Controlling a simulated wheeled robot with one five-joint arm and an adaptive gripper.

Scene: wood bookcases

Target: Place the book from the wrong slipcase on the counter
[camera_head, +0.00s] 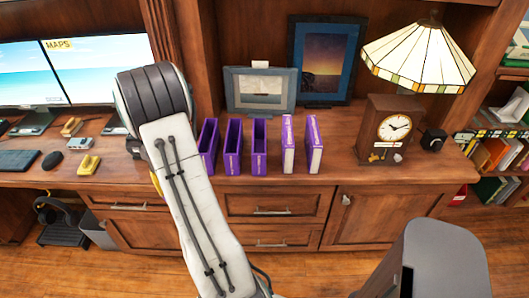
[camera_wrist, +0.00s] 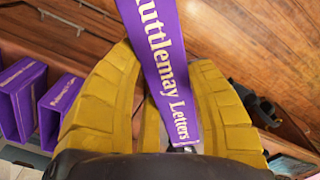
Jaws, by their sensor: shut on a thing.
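My gripper (camera_wrist: 165,80) has its yellow fingers shut on a purple book (camera_wrist: 168,50) in the wrist view. The spine reads "...uttlemay Letters" and its upper end runs out of the picture. In the head view my arm hides the gripper and the held book. On the counter (camera_head: 365,167) stand purple slipcases: three look empty, a left one (camera_head: 208,145), a middle one (camera_head: 232,148) and a right one (camera_head: 259,148). Two filled purple cases, one (camera_head: 288,143) and another (camera_head: 314,145), stand to their right. Purple cases (camera_wrist: 20,95) also show at the left of the wrist view.
A clock (camera_head: 391,130), a stained-glass lamp (camera_head: 418,60) and framed pictures (camera_head: 260,88) stand behind and right of the cases. Monitors (camera_head: 100,65), a keyboard (camera_head: 17,160) and a yellow stapler (camera_head: 88,165) are at the left. The counter's front right is clear.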

